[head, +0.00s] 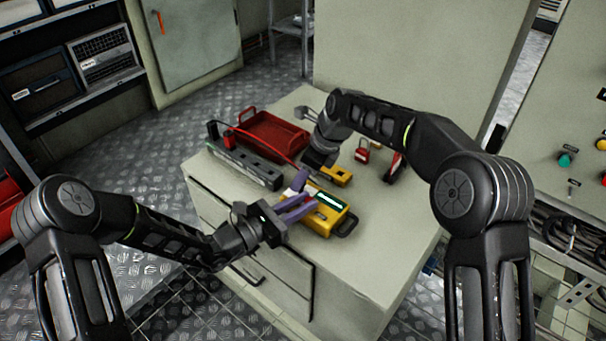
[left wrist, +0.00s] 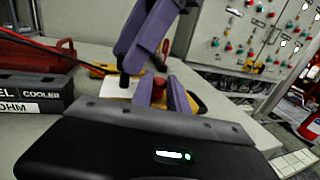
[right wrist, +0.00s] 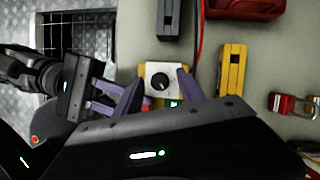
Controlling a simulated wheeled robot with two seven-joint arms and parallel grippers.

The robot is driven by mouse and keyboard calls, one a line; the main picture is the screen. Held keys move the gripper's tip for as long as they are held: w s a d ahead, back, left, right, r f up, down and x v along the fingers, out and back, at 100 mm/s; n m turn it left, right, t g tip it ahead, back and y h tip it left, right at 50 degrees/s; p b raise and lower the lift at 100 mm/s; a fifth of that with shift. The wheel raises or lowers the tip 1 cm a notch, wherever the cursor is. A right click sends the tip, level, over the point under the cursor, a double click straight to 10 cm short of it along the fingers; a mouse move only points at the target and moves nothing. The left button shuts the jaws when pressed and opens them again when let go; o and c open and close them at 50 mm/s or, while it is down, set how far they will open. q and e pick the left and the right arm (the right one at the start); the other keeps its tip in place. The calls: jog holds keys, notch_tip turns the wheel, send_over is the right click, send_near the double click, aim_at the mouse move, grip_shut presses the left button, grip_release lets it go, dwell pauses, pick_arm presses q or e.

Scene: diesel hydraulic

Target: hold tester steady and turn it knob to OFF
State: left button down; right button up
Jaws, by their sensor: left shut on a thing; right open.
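The yellow tester (head: 328,222) lies on the cabinet top, near its front edge, with a dark handle at its right end. In the right wrist view its pale face carries a round black knob (right wrist: 160,82); I cannot read its setting. My left gripper (head: 304,208) is shut on the tester at its left side; the left wrist view shows a red piece (left wrist: 176,96) between the purple fingers. My right gripper (right wrist: 160,76) is open above the tester, its fingers on either side of the knob in view. I cannot tell whether they touch it.
Behind the tester lie another yellow device (head: 337,177), a long grey box (head: 243,166) with a red cable, a red tray (head: 268,134) and a red padlock (head: 362,153). The cabinet top (head: 375,250) is bare at the front right.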

grip_shut()
dwell(0.4)
